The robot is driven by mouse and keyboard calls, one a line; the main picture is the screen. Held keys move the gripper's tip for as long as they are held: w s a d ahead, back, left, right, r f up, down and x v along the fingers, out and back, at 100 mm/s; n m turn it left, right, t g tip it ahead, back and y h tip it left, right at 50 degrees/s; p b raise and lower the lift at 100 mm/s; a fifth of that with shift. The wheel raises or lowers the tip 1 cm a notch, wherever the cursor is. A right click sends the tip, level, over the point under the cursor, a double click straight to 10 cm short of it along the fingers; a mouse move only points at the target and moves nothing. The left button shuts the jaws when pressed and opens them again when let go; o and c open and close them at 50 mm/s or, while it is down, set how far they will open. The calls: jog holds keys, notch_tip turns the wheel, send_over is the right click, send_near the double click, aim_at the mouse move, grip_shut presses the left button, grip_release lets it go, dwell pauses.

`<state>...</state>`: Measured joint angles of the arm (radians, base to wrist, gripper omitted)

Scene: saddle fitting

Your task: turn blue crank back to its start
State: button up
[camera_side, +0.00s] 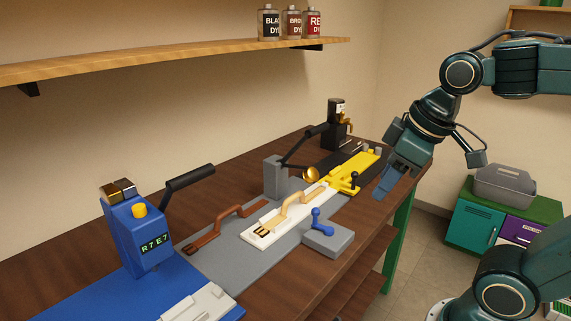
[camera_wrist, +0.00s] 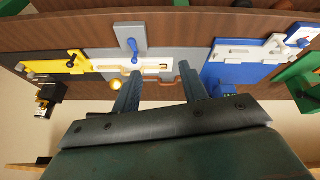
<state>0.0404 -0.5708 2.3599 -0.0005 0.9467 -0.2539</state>
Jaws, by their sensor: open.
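The blue crank (camera_side: 319,222) sits on a small grey block (camera_side: 328,240) at the front edge of the grey mat. Its arm lies across the block top, with an upright knob at the upper left end. In the wrist view the blue crank (camera_wrist: 133,47) shows beyond my fingers, on its grey block (camera_wrist: 127,32). My gripper (camera_side: 381,188) is to the right of the crank and higher, over the table's right end, apart from it. In the wrist view my gripper (camera_wrist: 158,72) is open, with nothing between its fingers.
A white fixture (camera_side: 256,238) with a tan strap lies behind the crank. A yellow fixture (camera_side: 350,175) with a black knob is close to my gripper.

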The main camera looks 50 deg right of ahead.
jog(key=w+d+n+g, duration=0.1)
jog(key=w+d+n, duration=0.15)
jog(key=w, duration=0.25)
jog(key=w+d+n+g, duration=0.1)
jog(key=w+n, duration=0.3)
jog(key=w, duration=0.2)
jog(key=n+g, duration=0.3)
jog(key=n, duration=0.3)
send_over(315, 209)
notch_tip(315, 209, down, 6)
jog(key=shift+w+d, duration=0.15)
jog(key=shift+f, duration=0.1)
notch_tip(315, 209, down, 14)
jog(key=shift+r, duration=0.2)
grip_shut()
